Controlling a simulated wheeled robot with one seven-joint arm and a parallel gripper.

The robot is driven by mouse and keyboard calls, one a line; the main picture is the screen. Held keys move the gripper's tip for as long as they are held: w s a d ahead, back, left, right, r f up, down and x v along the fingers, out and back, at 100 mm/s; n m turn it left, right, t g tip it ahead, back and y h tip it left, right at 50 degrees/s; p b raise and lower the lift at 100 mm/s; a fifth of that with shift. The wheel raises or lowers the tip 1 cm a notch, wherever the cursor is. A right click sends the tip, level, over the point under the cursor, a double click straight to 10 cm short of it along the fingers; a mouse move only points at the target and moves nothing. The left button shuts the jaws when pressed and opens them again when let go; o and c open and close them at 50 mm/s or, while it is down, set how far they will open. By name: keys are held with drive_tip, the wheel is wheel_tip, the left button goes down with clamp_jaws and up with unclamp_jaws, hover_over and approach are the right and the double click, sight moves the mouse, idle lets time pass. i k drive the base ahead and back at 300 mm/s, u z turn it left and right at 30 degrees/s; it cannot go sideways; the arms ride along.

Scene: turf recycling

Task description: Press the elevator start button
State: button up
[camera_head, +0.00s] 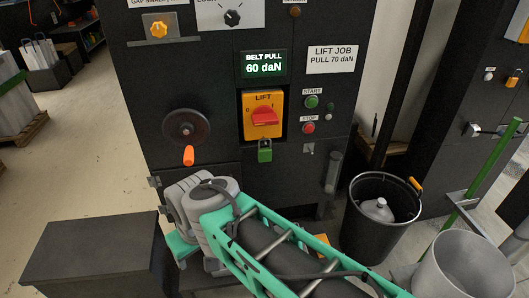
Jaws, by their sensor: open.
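The green start button (312,102) is on the dark front panel of the machine, under a white START label. The red stop button (309,128) is just below it, with its own label. My arm (290,245), with teal frames and grey joints, crosses the lower middle of the picture, below the buttons and apart from them. My gripper cannot be made out. Left of the buttons is a yellow LIFT switch (263,115) with a red knob. A green padlock (265,151) hangs under it.
A green-lit display (263,65) reads BELT PULL 60 daN; a sign (332,60) reads LIFT JOB PULL 70 daN. A handwheel (186,127) with an orange handle is at left. A black bucket (352,222) holding a bottle stands at right. A dark box (90,245) is at lower left.

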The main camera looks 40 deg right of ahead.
sight(312, 101)
drive_tip(key=z, duration=1.25)
drive_tip(key=k, duration=0.4)
drive_tip(key=z, duration=0.3)
drive_tip(key=i, duration=0.5)
drive_tip(key=u, duration=0.05)
